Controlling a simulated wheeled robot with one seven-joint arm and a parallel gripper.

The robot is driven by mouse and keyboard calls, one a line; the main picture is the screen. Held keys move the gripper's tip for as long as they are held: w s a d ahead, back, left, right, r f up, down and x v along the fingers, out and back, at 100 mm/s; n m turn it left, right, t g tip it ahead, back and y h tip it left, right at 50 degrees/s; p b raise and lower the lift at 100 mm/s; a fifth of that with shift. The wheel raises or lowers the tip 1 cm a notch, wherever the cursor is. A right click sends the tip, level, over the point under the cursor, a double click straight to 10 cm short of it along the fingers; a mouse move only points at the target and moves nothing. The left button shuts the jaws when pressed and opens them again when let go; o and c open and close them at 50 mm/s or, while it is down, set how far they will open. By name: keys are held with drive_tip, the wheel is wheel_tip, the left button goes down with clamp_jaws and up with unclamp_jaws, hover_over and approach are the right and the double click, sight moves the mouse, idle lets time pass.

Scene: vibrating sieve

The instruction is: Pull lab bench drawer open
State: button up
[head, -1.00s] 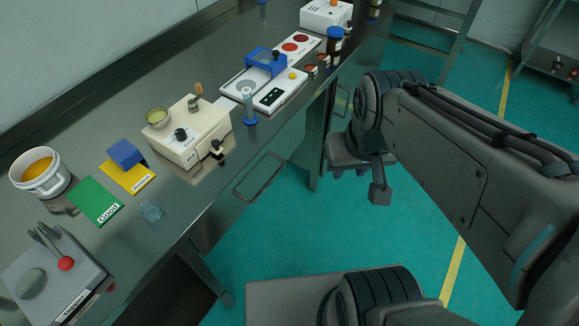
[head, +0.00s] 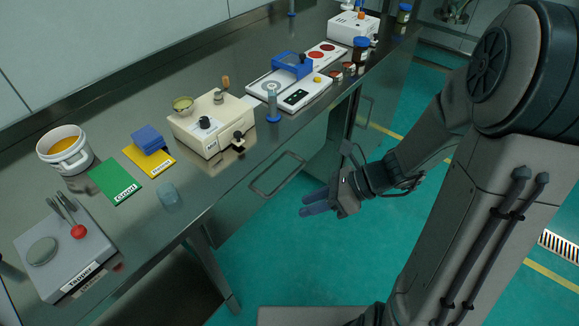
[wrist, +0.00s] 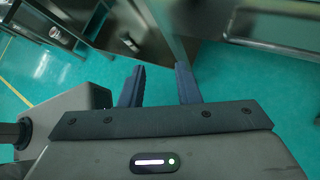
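The lab bench (head: 255,165) is a steel table running diagonally across the head view. Its drawer handle (head: 278,174), a rectangular metal loop, stands out from the front below the bench edge, beneath the cream machine. My gripper (head: 312,205) is in front of the bench, to the lower right of the handle and apart from it, with its fingers pointing left. In the wrist view my gripper (wrist: 160,85) shows two dark blue fingers spread apart with nothing between them.
On the bench stand a cream machine (head: 213,125), a white tray (head: 310,88) with a blue box, a white mug (head: 64,152), a green card (head: 115,182) and a grey tapper (head: 65,249). A bench leg (head: 213,270) stands left of my gripper. The teal floor is free.

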drive_tip(key=w+d+f+m+t+y+b, duration=0.1)
drive_tip(key=w+f+m+t+y+b, duration=0.15)
drive_tip(key=w+f+m+t, duration=0.6)
drive_tip(key=m+t+h, duration=0.1)
drive_tip(key=m, duration=1.2)
approach(289, 178)
drive_tip(key=x, duration=0.5)
drive_tip(key=b+x, duration=0.1)
drive_tip(key=x, duration=0.4)
drive_tip(key=shift+w+a+f, duration=0.1)
drive_tip(key=shift+a+f, duration=0.05)
drive_tip(key=shift+f, duration=0.15)
clamp_jaws()
